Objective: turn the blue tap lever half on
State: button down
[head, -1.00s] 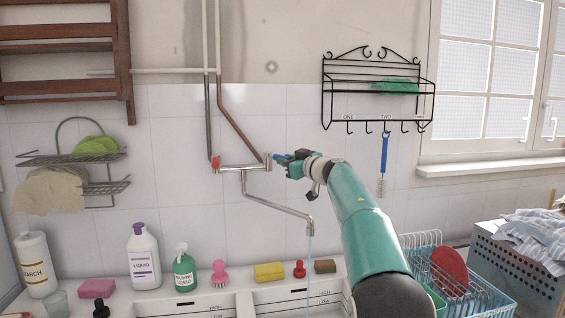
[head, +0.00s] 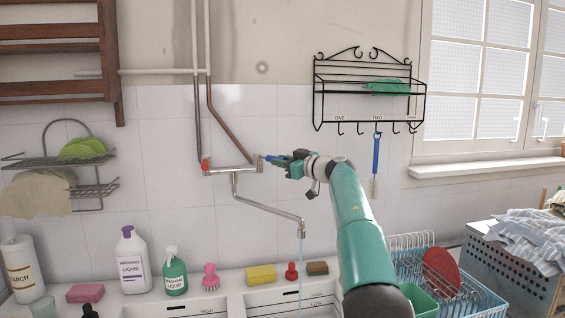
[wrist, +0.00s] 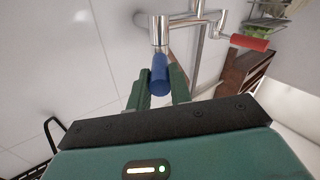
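The blue tap lever (head: 274,159) points out to the right from the right end of the wall tap (head: 232,169). In the wrist view the blue lever (wrist: 160,75) lies between the two green fingers of my gripper (wrist: 160,88), with little or no gap on either side. My gripper (head: 285,162) also shows in the head view, at the right end of the tap. The red lever (head: 206,165) is at the tap's left end and also shows in the wrist view (wrist: 249,42). A thin stream of water (head: 300,262) runs from the spout (head: 301,228).
A black wire shelf (head: 368,90) with hooks and a hanging blue brush (head: 376,155) is on the wall to the right. Bottles, a pink brush (head: 210,277) and sponges stand along the sink's back edge below. A blue dish rack (head: 450,285) is at lower right.

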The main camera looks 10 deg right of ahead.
jog(key=c, duration=1.3)
grip_release()
jog(key=shift+s, duration=0.1)
jog(key=v, duration=1.3)
jog(key=shift+s+d, duration=0.2)
jog(key=shift+s, duration=0.1)
